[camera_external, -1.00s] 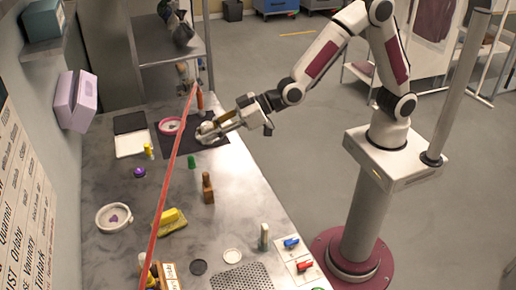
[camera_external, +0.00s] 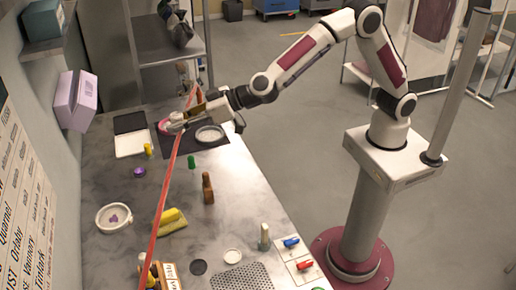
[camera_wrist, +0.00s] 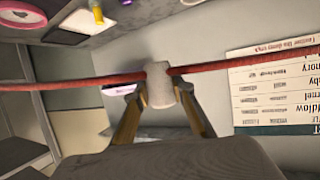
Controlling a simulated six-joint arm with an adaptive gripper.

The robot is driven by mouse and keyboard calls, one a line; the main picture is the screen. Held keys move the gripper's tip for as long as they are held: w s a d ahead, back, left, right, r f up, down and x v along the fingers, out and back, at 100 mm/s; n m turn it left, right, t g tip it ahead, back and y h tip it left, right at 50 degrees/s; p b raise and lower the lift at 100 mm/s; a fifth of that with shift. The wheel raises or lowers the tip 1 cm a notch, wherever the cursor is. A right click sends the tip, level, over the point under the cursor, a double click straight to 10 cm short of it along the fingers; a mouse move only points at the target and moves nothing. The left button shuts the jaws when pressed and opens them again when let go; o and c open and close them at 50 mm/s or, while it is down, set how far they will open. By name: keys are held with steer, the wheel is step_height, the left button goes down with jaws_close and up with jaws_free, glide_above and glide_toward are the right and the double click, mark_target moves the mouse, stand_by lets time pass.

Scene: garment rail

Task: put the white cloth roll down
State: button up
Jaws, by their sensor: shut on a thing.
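The white cloth roll (camera_wrist: 160,86) is between the fingertips of my gripper (camera_wrist: 160,92) in the wrist view, and the gripper is shut on it. In the external view my gripper (camera_external: 182,119) reaches left over the far part of the bench, with the roll (camera_external: 174,124) at its tip near the red strap (camera_external: 171,165). The red strap (camera_wrist: 70,83) runs across the wrist view, and the roll covers part of it. I cannot tell whether the roll touches the strap.
A pink bowl (camera_external: 163,127) and a white tray (camera_external: 131,145) are to the left. A brown bottle (camera_external: 208,188) and a green piece (camera_external: 191,162) stand nearer. Bare bench lies between them.

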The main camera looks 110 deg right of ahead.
steer(key=shift+w+d+f+m+g+h, duration=0.6)
steer(key=shift+w+d+m+g+h, duration=0.7)
steer(key=shift+w+m+h, duration=1.9)
steer(key=w+a+f+g, duration=0.1)
steer(key=w+a+f, duration=0.2)
steer(key=f, duration=0.6)
steer(key=shift+a+f+g, duration=0.15)
steer(key=shift+a+g, duration=0.15)
steer(key=shift+a, duration=0.8)
steer(key=shift+f, duration=3.1)
steer(key=shift+f, duration=1.9)
